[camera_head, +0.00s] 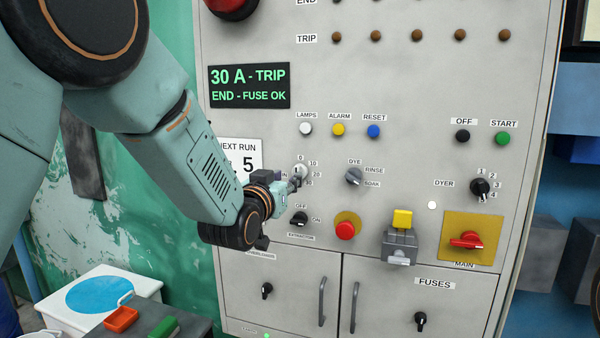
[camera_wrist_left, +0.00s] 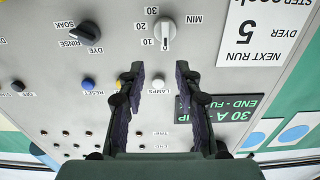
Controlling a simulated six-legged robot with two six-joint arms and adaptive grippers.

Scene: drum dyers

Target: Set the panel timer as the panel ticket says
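The timer knob (camera_head: 300,171) is a small grey knob on the panel, with 0, 10, 20 and 30 marked around it. In the left wrist view, which is upside down, the knob (camera_wrist_left: 165,33) has its bar roughly upright, apparently toward the 0 side. The ticket (camera_head: 247,158) reads NEXT RUN and 5, partly covered by my left arm; in the wrist view the ticket (camera_wrist_left: 262,32) shows DYER 5, and its STEP line is cut off. My left gripper (camera_wrist_left: 153,72) is open and empty, its fingertips short of the knob. My right gripper is out of view.
The dye selector (camera_head: 354,176) is right of the timer. The extractor switch (camera_head: 300,219) and red button (camera_head: 346,229) sit below. Lamp, alarm and reset buttons (camera_head: 339,130) are above. A yellow-topped block (camera_head: 401,238) juts out lower right.

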